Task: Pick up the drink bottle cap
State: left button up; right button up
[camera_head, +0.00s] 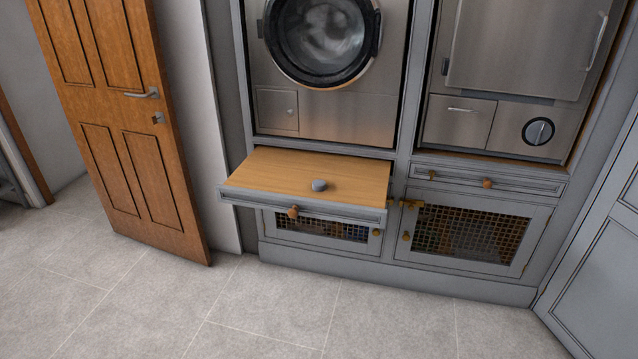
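A small grey rounded object, which looks like the drink bottle cap (319,185), rests on the wooden top of a pulled-out shelf (275,172) below the washing machine. It sits near the shelf's front edge, right of the middle. Nothing covers it and nothing touches it except the shelf. Neither of my grippers is in the head view.
The shelf juts out from the grey cabinet, with an orange knob (293,211) on its front. Mesh-fronted cupboards (467,238) are below. A wooden door (120,125) stands at the left. The tiled floor (240,310) in front is clear.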

aim_at(318, 185)
jog(key=i+l, duration=0.25)
jog(key=i, duration=0.2)
jog(key=i+l+u, duration=0.1)
jog(key=i+l, duration=0.15)
jog(key=i, duration=0.25)
jog(key=i+l, duration=0.25)
jog(key=i, duration=0.2)
jog(key=i+l+u, duration=0.1)
jog(key=i+l, duration=0.2)
jog(key=i, duration=0.15)
